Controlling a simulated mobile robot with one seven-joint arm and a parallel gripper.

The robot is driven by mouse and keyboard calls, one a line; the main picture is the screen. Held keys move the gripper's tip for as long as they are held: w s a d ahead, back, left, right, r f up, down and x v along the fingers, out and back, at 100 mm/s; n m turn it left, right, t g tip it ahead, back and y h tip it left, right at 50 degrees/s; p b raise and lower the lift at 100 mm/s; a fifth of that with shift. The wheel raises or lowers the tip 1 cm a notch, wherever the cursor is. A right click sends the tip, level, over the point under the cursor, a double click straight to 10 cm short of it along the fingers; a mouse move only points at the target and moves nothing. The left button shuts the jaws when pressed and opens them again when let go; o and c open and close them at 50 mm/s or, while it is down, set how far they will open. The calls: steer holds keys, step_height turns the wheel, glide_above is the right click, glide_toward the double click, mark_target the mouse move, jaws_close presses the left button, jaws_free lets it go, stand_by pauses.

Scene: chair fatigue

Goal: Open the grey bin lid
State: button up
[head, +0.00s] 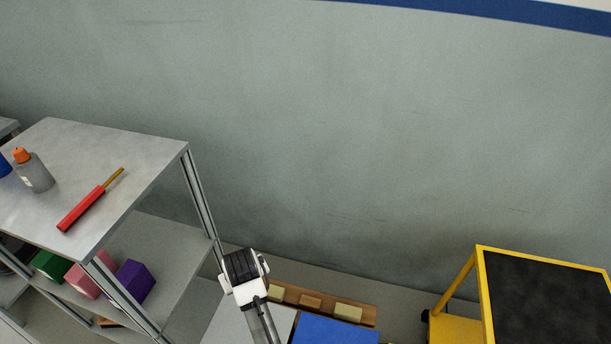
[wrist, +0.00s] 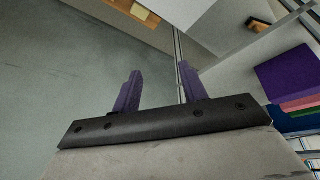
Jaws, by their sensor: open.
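A flat light grey panel (head: 222,325), which looks like the grey bin lid, lies at the bottom of the head view, left of a blue panel (head: 335,331). My arm covers part of it, and the frame's lower edge cuts it off. In the wrist view a pale panel (wrist: 186,18) at the top is probably the same lid, lying flat. My gripper (wrist: 158,70) is open, with two purple fingers apart and nothing between them. It appears apart from the lid. The bin's body and any handle are not visible.
A grey metal shelf (head: 150,158) stands at left, holding a red tool (head: 82,208), a grey bottle (head: 34,172) and coloured boxes, including a purple one (head: 134,281). A wooden tray (head: 290,294) with blocks lies behind the panels. A yellow-framed cart (head: 478,250) stands right.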

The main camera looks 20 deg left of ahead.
steer(key=w+d+r+m+t+y, duration=0.1)
steer(key=w+d+r+t, duration=0.3)
steer(key=w+r, duration=0.5)
steer(key=w+d+r+m+t+y, duration=0.1)
steer(key=w+d+r+m+t, duration=0.2)
steer(key=w+r, duration=0.7)
steer(key=shift+d+r+m+t, duration=0.4)
steer(key=shift+d+r+t, duration=0.55)
steer(key=shift+r, duration=0.9)
steer(key=shift+w+a+y, duration=0.1)
steer(key=shift+a+y, duration=0.05)
steer(key=shift+y, duration=0.15)
